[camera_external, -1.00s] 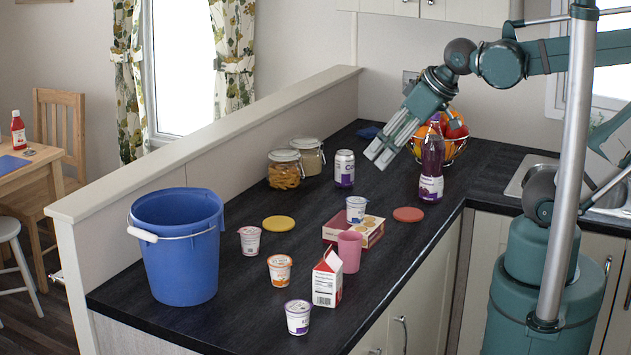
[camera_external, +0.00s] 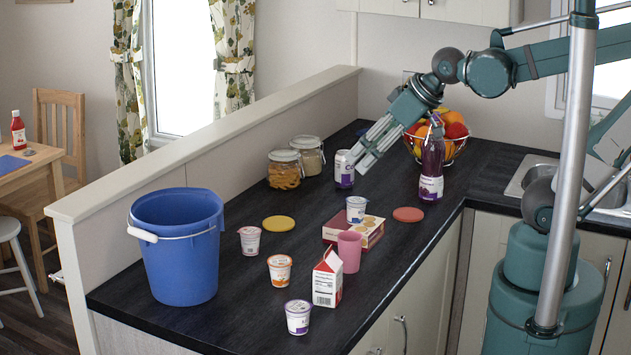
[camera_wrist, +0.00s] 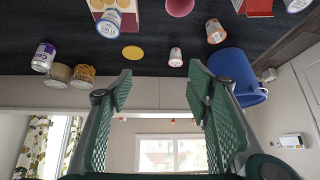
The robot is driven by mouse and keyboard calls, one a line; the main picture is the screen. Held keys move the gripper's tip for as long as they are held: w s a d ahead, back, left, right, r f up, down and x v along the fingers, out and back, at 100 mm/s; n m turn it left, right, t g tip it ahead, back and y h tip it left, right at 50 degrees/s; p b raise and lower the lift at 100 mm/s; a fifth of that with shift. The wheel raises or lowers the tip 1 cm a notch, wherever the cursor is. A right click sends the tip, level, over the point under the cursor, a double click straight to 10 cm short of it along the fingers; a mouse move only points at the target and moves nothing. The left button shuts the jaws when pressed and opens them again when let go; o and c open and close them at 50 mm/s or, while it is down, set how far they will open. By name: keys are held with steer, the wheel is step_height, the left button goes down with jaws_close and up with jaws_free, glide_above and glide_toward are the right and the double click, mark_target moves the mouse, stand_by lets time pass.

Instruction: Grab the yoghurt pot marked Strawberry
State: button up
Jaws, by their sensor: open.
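Several yoghurt pots stand on the dark counter; I cannot read their flavour names. A pot with a pink-red label (camera_external: 250,240) stands right of the bucket; it also shows in the wrist view (camera_wrist: 176,57). An orange-labelled pot (camera_external: 280,270) and a purple-labelled pot (camera_external: 298,317) stand nearer the front. A pot with a blue-purple label (camera_external: 356,209) stands on a flat box (camera_external: 371,233). My gripper (camera_external: 363,163) is open and empty, above the back of the counter near the can, well away from the pots. Its spread fingers show in the wrist view (camera_wrist: 160,84).
A blue bucket (camera_external: 180,260) stands at left. A pink cup (camera_external: 349,252) and a carton (camera_external: 327,279) stand by the box. A can (camera_external: 344,168), jars (camera_external: 285,169), a bottle (camera_external: 431,170) and a fruit bowl (camera_external: 447,150) are at the back. Lids lie flat between.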

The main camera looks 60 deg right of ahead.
steer(key=w+a+f+t+y+b, duration=0.1)
steer(key=w+a+f+b, duration=0.1)
steer(key=w, duration=0.3)
steer(key=w+a+f+n+t+b, duration=0.1)
steer(key=w+f+b, duration=0.1)
steer(key=w, duration=0.2)
steer(key=w+a+f+t+y+b, duration=0.1)
steer(key=w+a+f+b, duration=0.15)
steer(key=w, duration=0.25)
steer(key=t+b, duration=0.2)
steer(key=b, duration=0.3)
glide_above(256, 231)
steer(key=s, duration=0.1)
steer(key=shift+n+y, duration=0.3)
steer(key=shift+s+d+f, duration=0.1)
steer(key=shift+s+f, duration=0.05)
steer(key=shift+f, duration=4.4)
steer(key=shift+f, duration=0.1)
steer(key=shift+f+b, duration=0.65)
steer(key=shift+f, duration=1.2)
steer(key=shift+f+b, duration=0.6)
steer(key=shift+f, duration=1)
steer(key=shift+x, duration=1.45)
steer(key=shift+r, duration=0.1)
